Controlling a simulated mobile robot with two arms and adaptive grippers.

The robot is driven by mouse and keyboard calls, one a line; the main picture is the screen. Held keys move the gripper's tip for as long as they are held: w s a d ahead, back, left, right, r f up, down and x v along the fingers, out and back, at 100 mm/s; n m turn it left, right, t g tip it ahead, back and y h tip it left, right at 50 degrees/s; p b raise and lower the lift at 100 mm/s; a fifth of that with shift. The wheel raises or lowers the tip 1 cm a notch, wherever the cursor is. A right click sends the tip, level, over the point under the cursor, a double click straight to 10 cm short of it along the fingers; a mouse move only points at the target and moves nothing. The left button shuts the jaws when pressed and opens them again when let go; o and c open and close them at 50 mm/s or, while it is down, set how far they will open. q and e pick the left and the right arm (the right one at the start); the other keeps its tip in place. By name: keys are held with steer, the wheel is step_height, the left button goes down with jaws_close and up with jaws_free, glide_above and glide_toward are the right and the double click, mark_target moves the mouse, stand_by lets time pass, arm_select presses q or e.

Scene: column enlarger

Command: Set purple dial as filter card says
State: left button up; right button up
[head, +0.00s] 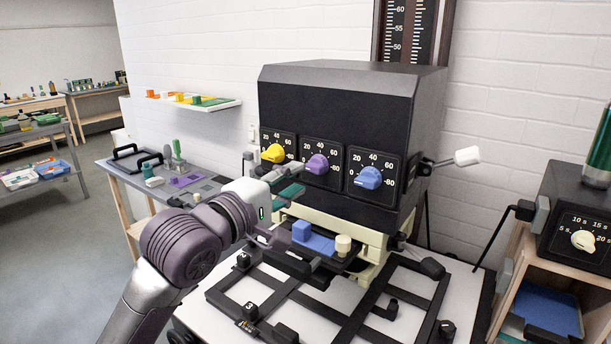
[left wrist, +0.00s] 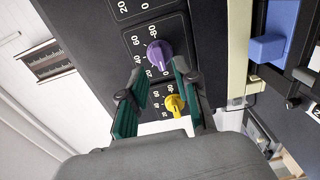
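The purple dial (head: 317,164) is the middle of three knobs on the black enlarger head, on a scale marked 0 to 80. Its exact setting is too small to read. My left gripper (head: 296,178) is open just in front of the dial panel. In the left wrist view, its two teal fingers (left wrist: 160,73) are spread and empty, with the purple dial (left wrist: 158,55) ahead between the tips, apparently untouched. I cannot make out a readable filter card. My right gripper is not in view.
The yellow dial (head: 274,153) and blue dial (head: 368,177) flank the purple one closely. Below are a blue block (head: 314,240) and the black easel frame (head: 345,322). A wall shelf (head: 215,106) holds coloured items. A timer box (head: 583,235) stands right.

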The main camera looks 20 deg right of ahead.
mark_target(311, 169)
arm_select(q)
steer(key=shift+b+x, duration=0.6)
steer(key=shift+x, duration=1.5)
steer(key=shift+w+d+p, duration=0.1)
steer(key=shift+p, duration=0.4)
steer(key=shift+c, duration=0.3)
